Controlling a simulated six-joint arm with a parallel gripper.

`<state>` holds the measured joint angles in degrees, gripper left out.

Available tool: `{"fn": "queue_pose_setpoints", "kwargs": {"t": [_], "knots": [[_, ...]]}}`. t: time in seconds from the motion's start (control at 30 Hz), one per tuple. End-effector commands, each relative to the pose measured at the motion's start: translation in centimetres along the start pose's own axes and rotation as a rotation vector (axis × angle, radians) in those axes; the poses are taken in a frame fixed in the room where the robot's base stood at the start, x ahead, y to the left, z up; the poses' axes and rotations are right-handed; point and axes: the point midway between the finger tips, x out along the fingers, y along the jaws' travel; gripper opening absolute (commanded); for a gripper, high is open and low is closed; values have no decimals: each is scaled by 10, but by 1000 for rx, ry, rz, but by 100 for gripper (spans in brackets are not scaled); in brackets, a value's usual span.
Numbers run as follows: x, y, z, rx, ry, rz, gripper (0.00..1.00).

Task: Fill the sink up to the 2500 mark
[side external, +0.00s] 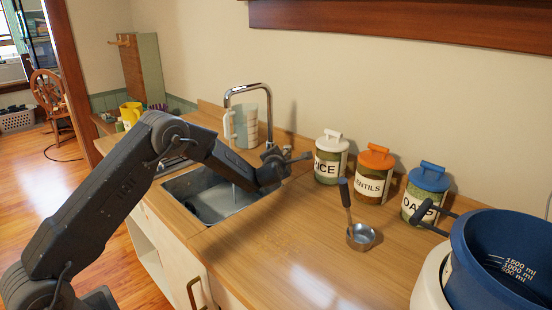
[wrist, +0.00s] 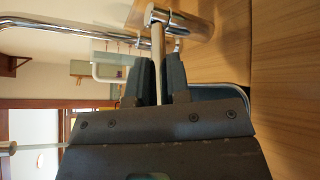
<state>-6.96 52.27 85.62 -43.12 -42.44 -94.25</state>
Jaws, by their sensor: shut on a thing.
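The metal sink (side external: 186,190) is set into the wooden counter, partly hidden by my arm. No 2500 mark is readable on it. A chrome tap (side external: 262,87) arches over the sink from behind; its base and spout also show in the wrist view (wrist: 190,24). My gripper (side external: 284,160) is at the tap's base, right of the sink. In the wrist view, its two dark fingers (wrist: 160,82) are closed on the pale rod-like tap lever (wrist: 158,48). A faint pale streak shows over the basin; I cannot tell whether it is running water.
A clear measuring jug (side external: 246,127) stands behind the sink. Rice (side external: 331,158), lentils (side external: 373,174) and oats (side external: 425,193) jars line the wall. A blue pot (side external: 503,260) marked up to 1500 ml is at right.

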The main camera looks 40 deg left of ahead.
Motion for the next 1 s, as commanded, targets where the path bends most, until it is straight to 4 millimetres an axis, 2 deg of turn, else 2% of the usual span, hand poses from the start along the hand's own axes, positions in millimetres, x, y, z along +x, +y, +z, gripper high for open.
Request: {"fn": "queue_pose_setpoints", "kwargs": {"t": [0.23,0.8,0.83,1.0], "knots": [[-1,-5,7,-15,56,37,0],[-1,-5,9,-22,76,50,0],[-1,-5,9,-22,76,50,19],[-1,-5,8,-22,77,50,35]]}}
